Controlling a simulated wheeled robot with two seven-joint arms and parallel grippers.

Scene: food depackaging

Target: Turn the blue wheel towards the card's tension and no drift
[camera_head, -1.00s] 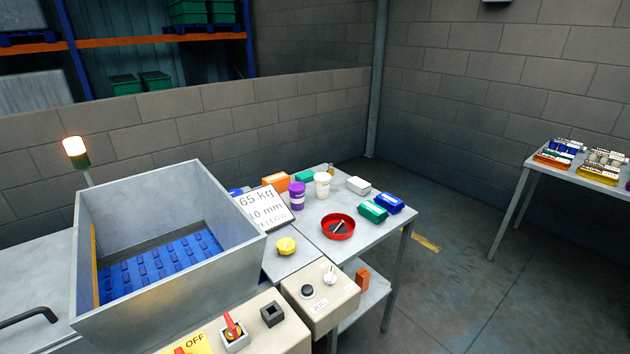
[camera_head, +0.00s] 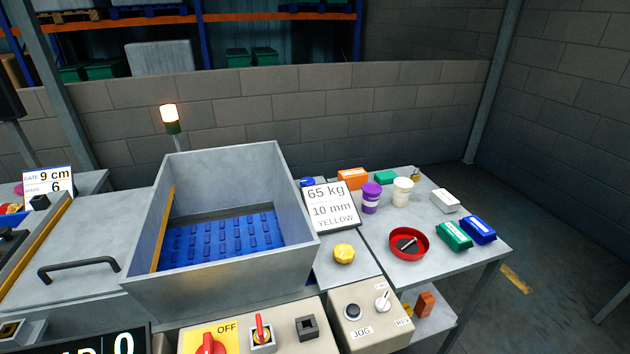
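The card (camera_head: 331,206) stands tilted on the table right of the grey hopper and reads "65 kg", "10 mm", "YELLOW". A small blue thing (camera_head: 308,181) shows behind the card's top left edge. The card hides most of it, so I cannot tell if it is the blue wheel. A yellow lobed knob (camera_head: 344,253) sits in front of the card. Neither of my grippers is in view.
The grey hopper (camera_head: 215,290) with a blue studded floor fills the middle. Control boxes (camera_head: 370,315) with a red switch and JOG label stand in front. The right table holds a purple cup (camera_head: 371,198), white cup (camera_head: 402,192), red dish (camera_head: 409,244), and green (camera_head: 454,236) and blue (camera_head: 478,230) packs.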

